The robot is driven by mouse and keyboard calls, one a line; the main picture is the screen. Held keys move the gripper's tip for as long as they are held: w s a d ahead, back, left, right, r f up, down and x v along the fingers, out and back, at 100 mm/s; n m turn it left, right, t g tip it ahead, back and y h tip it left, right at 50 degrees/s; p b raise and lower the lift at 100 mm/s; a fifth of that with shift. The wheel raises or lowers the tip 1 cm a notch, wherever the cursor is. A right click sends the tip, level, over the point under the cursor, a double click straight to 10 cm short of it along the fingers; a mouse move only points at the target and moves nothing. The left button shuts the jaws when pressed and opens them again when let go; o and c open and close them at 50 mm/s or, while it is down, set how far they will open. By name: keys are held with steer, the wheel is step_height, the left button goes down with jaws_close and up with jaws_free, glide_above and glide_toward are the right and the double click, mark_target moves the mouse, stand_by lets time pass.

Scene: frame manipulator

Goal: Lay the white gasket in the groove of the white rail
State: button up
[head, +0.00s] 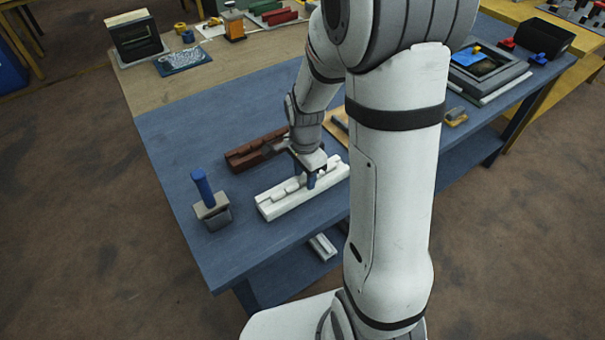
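The white rail (275,209) lies on the blue table near its front edge, slanting up to the right. My gripper (311,184) points down over the right half of the rail, its fingertips at or just above the top. A pale raised strip (287,192) shows along the groove; it may be the white gasket, but white on white I cannot tell it from the rail. The fingers are small and partly overlapped by the wrist, so I cannot see whether they hold anything.
A brown rail (245,156) lies just behind the white one. A grey block with a blue handle (205,195) stands to the left. A dark frame stands at the back left (136,38). The table's left middle is clear. My arm hides part of the right side.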

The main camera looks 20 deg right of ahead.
steer(key=shift+r, duration=0.5)
step_height(320, 180, up, 7)
steer(key=shift+f, duration=0.1)
stand_by(0.4)
steer(key=s+r+n+t, duration=0.3)
steer(key=s+r+n, duration=0.5)
steer(key=s+n, duration=0.6)
steer(key=shift+a+r, duration=0.25)
steer(key=shift+r, duration=0.15)
